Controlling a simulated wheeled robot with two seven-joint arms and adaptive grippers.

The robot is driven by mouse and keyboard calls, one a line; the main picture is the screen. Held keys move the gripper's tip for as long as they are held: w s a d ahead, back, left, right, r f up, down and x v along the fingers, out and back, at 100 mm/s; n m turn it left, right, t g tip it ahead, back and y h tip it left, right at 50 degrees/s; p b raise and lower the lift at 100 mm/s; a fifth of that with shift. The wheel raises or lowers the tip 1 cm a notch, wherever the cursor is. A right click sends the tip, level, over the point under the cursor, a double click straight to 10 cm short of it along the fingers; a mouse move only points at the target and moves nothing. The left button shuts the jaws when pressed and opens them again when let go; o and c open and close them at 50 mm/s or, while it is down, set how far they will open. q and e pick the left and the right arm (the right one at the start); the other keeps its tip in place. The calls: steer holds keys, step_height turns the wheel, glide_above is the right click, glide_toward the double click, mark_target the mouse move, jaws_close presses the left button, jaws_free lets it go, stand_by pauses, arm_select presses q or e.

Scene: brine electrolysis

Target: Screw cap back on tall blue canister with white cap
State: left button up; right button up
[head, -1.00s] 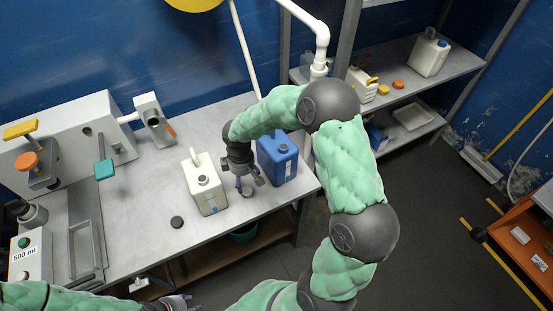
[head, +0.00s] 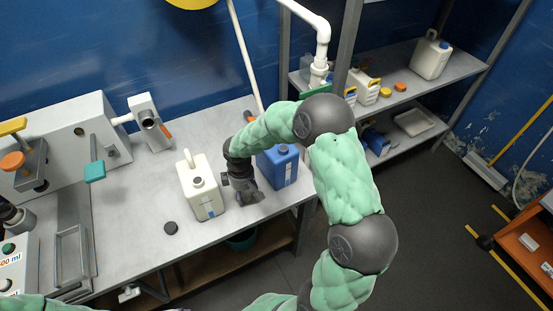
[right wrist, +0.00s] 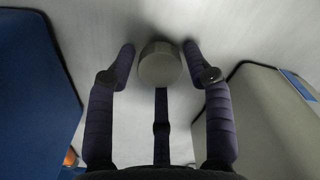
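A pale round cap (right wrist: 160,66) lies on the table between the fingers of my right gripper (right wrist: 160,58), with a gap on each side. The right gripper (head: 249,197) points down between the blue canister and a white canister, its fingers open. It hides the cap in the head view. My left gripper is not clearly in view.
The white canister (head: 202,200) stands close left of the right gripper and shows at the right in the wrist view (right wrist: 270,115). A dark cap (head: 171,228) lies left of it. Clear table (head: 135,200) lies further left. Shelves (head: 460,65) stand behind right.

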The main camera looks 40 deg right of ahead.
jaws_close()
steer(key=shift+r+p, duration=2)
steer(key=shift+r, duration=0.5)
steer(key=shift+s, duration=0.1)
